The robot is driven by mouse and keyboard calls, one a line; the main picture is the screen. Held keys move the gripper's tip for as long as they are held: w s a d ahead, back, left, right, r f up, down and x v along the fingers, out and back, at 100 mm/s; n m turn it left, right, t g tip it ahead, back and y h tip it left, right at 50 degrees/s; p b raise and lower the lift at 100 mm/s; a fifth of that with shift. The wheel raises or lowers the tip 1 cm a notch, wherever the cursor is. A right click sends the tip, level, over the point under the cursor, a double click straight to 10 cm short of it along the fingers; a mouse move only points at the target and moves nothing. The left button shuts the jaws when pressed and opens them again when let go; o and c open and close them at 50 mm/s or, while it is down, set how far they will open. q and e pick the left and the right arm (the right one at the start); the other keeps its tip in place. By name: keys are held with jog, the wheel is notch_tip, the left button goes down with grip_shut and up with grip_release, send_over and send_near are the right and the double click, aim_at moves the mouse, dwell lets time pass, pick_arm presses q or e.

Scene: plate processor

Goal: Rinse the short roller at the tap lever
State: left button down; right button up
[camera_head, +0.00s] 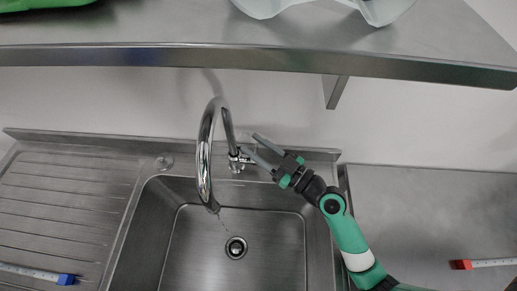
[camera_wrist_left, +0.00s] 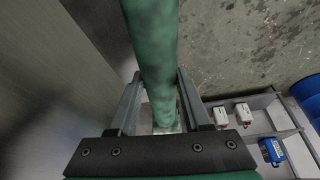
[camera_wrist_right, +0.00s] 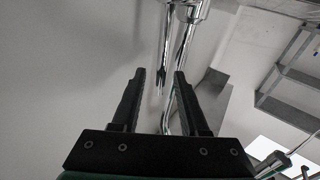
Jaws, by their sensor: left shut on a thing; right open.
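The short roller (camera_wrist_left: 155,45) appears as a mottled green cylinder in the left wrist view. My left gripper (camera_wrist_left: 157,100) is shut on it; the left gripper is out of the head view. The chrome tap (camera_head: 205,150) arches over the sink (camera_head: 190,245). My right gripper (camera_head: 250,144) is open beside the tap's base, where the tap lever seems to be; the fingers partly hide that spot. Chrome tap parts (camera_wrist_right: 187,50) lie beyond the open right fingers in the right wrist view. A thin streak runs from the spout towards the drain (camera_head: 236,247); I cannot tell if it is water.
A metal shelf (camera_head: 200,62) with a bracket (camera_head: 335,90) hangs above the sink. The ribbed drainboard (camera_head: 60,205) lies left. Pale strips with a blue end (camera_head: 66,279) and a red end (camera_head: 462,264) lie at each side. The left wrist view shows a compartmented rack (camera_wrist_left: 262,125).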

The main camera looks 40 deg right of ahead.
pick_arm(q)
notch_tip(320, 180, down, 3)
jog(key=b, duration=0.3)
pick_arm(e)
jog(key=s+d, duration=0.2)
jog(key=s, duration=1)
jog(key=shift+f, duration=0.4)
pick_arm(q)
jog(key=shift+r, duration=0.1)
pick_arm(e)
jog(key=shift+w, duration=0.1)
